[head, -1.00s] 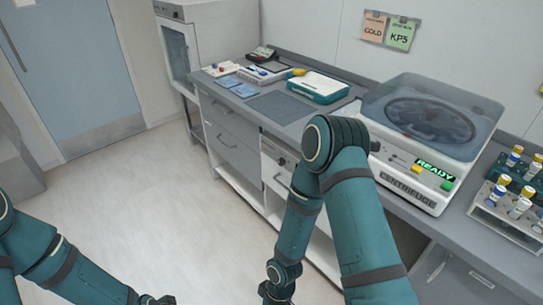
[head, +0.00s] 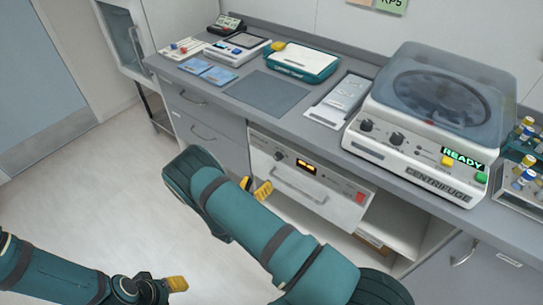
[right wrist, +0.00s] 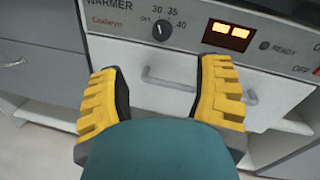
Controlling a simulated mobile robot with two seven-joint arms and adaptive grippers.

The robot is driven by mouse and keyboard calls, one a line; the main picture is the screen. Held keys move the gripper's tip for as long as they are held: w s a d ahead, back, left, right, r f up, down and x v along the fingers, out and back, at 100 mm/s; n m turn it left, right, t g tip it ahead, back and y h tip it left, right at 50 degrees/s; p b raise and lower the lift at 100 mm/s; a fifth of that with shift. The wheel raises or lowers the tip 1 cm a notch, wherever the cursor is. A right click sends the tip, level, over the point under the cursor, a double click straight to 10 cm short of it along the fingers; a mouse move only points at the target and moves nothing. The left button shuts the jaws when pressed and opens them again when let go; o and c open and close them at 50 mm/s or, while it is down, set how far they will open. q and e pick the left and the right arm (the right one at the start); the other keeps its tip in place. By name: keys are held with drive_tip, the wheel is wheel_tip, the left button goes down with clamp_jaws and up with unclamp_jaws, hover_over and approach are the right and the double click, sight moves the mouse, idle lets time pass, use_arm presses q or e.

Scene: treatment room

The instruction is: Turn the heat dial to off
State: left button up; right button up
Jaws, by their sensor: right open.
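The warmer (head: 318,174) is a white front panel built in under the counter. Its black heat dial (head: 279,155) is at the panel's left; in the right wrist view the dial (right wrist: 162,30) has OFF, 30, 35 and 40 around it. I cannot tell its pointer's setting. An orange display (right wrist: 228,36) is lit right of it. My right gripper (head: 254,188) is open and empty, in front of the panel and below the dial, apart from it. In the right wrist view the yellow fingers (right wrist: 160,66) stand wide apart. My left gripper (head: 176,284) is low at left, its jaw gap unclear.
A drawer handle (right wrist: 165,84) lies below the dial, beyond my right fingers. A red switch (head: 360,197) is at the panel's right. A centrifuge (head: 420,165) with other knobs stands on the counter (head: 230,97) above. The floor at left is clear.

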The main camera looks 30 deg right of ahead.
sight(277, 159)
drive_tip(key=b+x, duration=0.1)
drive_tip(key=x, duration=1.2)
drive_tip(key=shift+s+b, duration=0.15)
drive_tip(key=shift+b, duration=0.15)
clamp_jaws()
